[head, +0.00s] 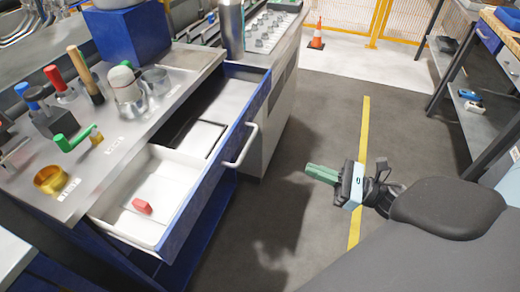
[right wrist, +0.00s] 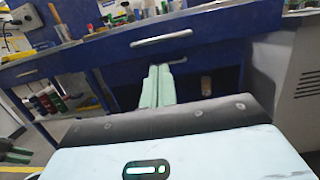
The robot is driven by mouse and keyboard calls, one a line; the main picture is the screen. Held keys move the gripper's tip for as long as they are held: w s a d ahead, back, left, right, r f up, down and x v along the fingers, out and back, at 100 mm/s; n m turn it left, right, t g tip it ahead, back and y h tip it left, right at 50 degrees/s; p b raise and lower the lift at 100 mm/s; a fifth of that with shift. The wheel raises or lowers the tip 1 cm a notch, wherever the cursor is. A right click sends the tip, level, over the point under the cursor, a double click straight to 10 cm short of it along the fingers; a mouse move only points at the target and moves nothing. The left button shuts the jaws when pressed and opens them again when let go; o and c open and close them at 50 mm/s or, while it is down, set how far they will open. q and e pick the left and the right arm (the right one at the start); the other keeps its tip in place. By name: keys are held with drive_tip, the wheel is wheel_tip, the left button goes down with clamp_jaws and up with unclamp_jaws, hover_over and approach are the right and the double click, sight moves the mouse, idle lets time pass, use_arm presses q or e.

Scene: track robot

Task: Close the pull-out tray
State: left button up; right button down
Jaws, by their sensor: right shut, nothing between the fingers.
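The pull-out tray (head: 212,165) is open, sticking out from under the workbench top in the head view. It has a blue front, a pale handle (head: 241,147) and a white inside. A small red block (head: 142,206) lies in its near part. In the right wrist view the tray's blue front (right wrist: 215,30) and handle (right wrist: 161,39) are ahead of the fingers. My right gripper (head: 308,171) has green fingers pressed together and empty. It is apart from the tray, to the right of its front. The fingers also show in the right wrist view (right wrist: 159,70). My left gripper does not show in the head view.
The bench top (head: 185,82) holds several tools, a gold ring (head: 50,180) and a green-handled crank (head: 75,139). Grey floor (head: 310,120) with a yellow line is clear around my right gripper. A shelved bench (head: 455,110) stands at the right.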

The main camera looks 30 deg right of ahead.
drive_tip(key=p+x, duration=0.3)
drive_tip(key=x, duration=1.1)
drive_tip(key=shift+w, duration=0.15)
drive_tip(key=b, duration=0.6)
approach(200, 139)
drive_tip(key=x, duration=0.3)
drive_tip(key=r+x, duration=0.1)
drive_tip(key=x, duration=0.6)
drive_tip(key=shift+d+r, duration=0.1)
drive_tip(key=shift+r, duration=0.55)
